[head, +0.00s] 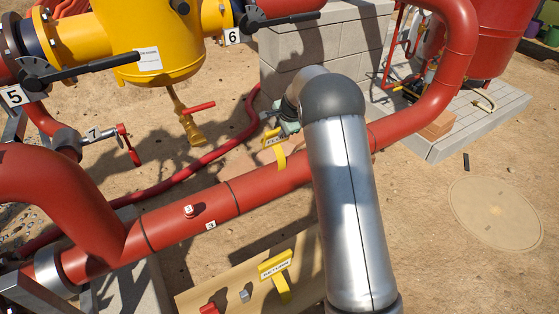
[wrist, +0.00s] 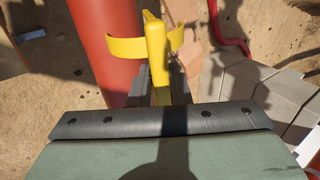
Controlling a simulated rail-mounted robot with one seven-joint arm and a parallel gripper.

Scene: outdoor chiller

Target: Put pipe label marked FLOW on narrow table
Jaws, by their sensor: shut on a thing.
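A yellow pipe label (head: 281,159) with a curved clip is held at the upper edge of the large red pipe (head: 263,190). In the wrist view, the yellow clip (wrist: 157,48) is between the fingers of my gripper (wrist: 160,92), with one curved arm overlapping the red pipe (wrist: 105,40). I cannot tell whether it touches the pipe. My gripper (head: 285,128) is shut on this label, partly hidden by my arm. The narrow wooden table (head: 306,252) is in front of the pipe at the bottom.
A second yellow label, reading RETURN (head: 275,265), sits on the table with a small grey block (head: 244,295) and a red object (head: 208,308). A small red-and-white fitting (head: 189,211) sticks up from the pipe. Grey block walls (head: 310,45) stand behind my gripper.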

